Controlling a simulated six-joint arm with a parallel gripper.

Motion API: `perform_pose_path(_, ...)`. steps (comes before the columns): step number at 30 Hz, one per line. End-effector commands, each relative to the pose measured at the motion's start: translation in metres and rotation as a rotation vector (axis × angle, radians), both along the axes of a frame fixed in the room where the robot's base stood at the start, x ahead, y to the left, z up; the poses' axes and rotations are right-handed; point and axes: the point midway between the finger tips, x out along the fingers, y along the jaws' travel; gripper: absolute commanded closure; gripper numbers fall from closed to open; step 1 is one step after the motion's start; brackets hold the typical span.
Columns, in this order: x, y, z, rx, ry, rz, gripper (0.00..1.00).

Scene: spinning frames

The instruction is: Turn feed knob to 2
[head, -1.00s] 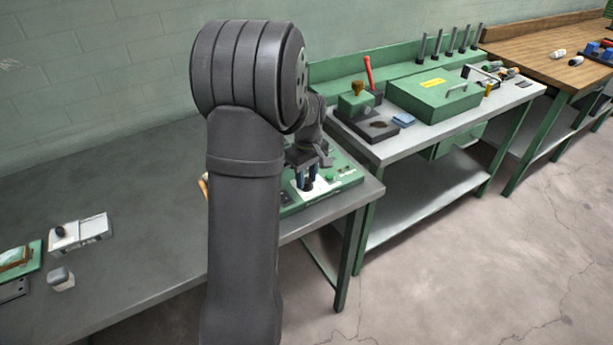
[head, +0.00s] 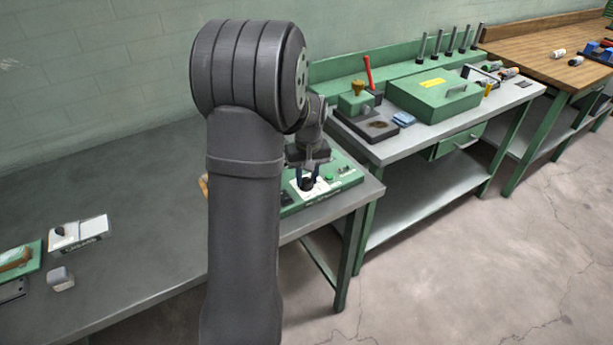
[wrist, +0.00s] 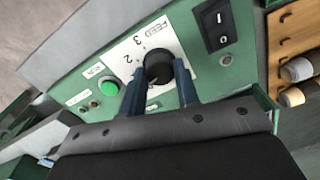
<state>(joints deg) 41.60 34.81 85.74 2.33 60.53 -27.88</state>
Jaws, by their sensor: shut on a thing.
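The black round feed knob (wrist: 158,66) sits on a white dial plate (wrist: 127,50) marked FEED, with 2 and 3 readable. The plate is on a green control panel (wrist: 73,87), which also shows in the head view (head: 345,176) at the right end of the grey bench. My gripper (wrist: 159,72) has its two blue fingers on either side of the knob and is shut on it. In the head view my gripper (head: 307,179) reaches down to the panel. I cannot tell which number the knob points to.
A black rocker switch (wrist: 215,24) is right of the dial plate; a green button (wrist: 109,88) is to its left. Another bench (head: 375,150) with a green box (head: 435,96) stands to the right. The grey bench (head: 150,185) has free room at its middle.

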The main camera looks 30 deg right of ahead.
Motion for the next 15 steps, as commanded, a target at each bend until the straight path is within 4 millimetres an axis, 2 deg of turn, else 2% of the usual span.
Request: perform_pose_path(15, -0.0003, -0.0007, 0.0006, -0.001, -0.002, -0.488, 0.94)
